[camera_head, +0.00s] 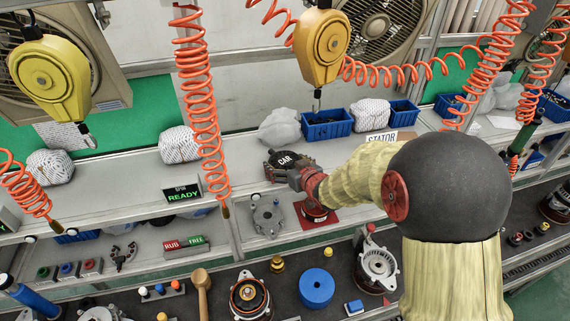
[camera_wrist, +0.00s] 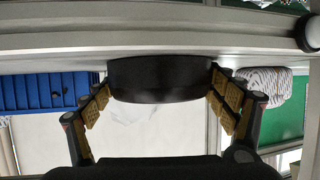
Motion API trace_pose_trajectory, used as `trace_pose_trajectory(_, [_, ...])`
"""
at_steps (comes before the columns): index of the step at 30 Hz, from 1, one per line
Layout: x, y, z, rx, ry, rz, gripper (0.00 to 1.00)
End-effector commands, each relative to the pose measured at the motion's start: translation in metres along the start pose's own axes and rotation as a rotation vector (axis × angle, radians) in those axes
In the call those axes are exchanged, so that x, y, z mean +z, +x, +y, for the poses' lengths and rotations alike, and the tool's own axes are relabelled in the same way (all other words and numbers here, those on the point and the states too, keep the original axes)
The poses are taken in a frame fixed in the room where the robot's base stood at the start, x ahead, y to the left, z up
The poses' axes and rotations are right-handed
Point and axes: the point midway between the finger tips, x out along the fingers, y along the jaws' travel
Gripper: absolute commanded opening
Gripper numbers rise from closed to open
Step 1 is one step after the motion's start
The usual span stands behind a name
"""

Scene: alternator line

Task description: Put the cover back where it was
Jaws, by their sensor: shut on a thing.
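The cover is a dark round piece whose top reads "CAR" (camera_head: 284,159). My gripper (camera_head: 281,168) is shut on it in the head view, over the upper bench shelf. In the wrist view the cover (camera_wrist: 160,79) shows as a black disc-shaped piece seen edge-on, with the padded fingers of my gripper (camera_wrist: 160,95) pressed against its two sides. I cannot tell whether the cover touches the shelf. My arm hides part of the bench to the right.
A red mat (camera_head: 333,222) with a dark round part lies below my wrist, beside a grey metal housing (camera_head: 267,216). Blue bins (camera_head: 326,124) and wrapped white bundles stand behind. Orange coiled hoses (camera_head: 203,110) hang down. The shelf left of the cover is mostly clear.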

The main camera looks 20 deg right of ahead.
Motion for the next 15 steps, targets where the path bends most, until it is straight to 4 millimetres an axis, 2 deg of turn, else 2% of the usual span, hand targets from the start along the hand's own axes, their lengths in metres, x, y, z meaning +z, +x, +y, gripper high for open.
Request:
trace_pose_trajectory(13, [0.0052, 0.0026, -0.0001, 0.000, -0.001, 0.002, 0.58])
trace_pose_trajectory(14, [0.0058, 0.0026, -0.0001, 0.000, -0.001, 0.001, 0.86])
trace_pose_trajectory(15, [0.0054, 0.0023, -0.0001, 0.000, -0.001, 0.001, 0.88])
